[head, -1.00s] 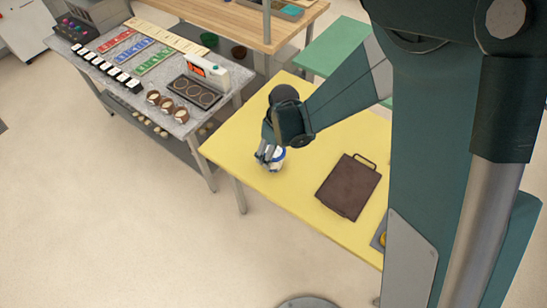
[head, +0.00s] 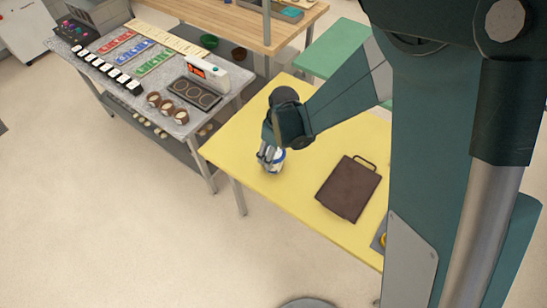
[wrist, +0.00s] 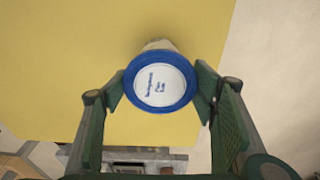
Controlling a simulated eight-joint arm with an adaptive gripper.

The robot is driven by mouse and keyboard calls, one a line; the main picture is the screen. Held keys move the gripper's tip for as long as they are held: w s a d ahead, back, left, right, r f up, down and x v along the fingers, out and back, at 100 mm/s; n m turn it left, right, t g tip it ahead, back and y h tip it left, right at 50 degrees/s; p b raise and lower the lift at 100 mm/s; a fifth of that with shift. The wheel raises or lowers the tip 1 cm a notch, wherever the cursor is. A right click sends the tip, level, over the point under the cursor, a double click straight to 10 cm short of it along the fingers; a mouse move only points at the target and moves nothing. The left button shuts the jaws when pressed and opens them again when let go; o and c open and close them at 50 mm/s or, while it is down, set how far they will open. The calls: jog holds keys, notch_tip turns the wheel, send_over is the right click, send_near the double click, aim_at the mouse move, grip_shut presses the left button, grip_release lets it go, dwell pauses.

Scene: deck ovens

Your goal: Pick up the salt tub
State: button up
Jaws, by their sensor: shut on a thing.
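The salt tub (wrist: 161,84) is a white tub with a blue-rimmed lid and blue lettering on the white top. In the wrist view it is between the two green finger pads of my gripper (wrist: 163,98), which is shut on it. In the head view the tub (head: 277,162) is small and partly hidden behind the fingers of my gripper (head: 267,158). It is at the yellow table (head: 240,140), near the left front edge. I cannot tell whether its base touches the table.
A dark brown flat case with a handle (head: 348,188) lies on the yellow table to the right. A grey counter (head: 165,75) with coloured trays, brown cups and a device stands at the left. A green surface (head: 335,45) is behind. The table between tub and case is clear.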

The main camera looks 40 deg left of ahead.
jog(key=shift+r, duration=0.15)
jog(key=shift+r, duration=4.9)
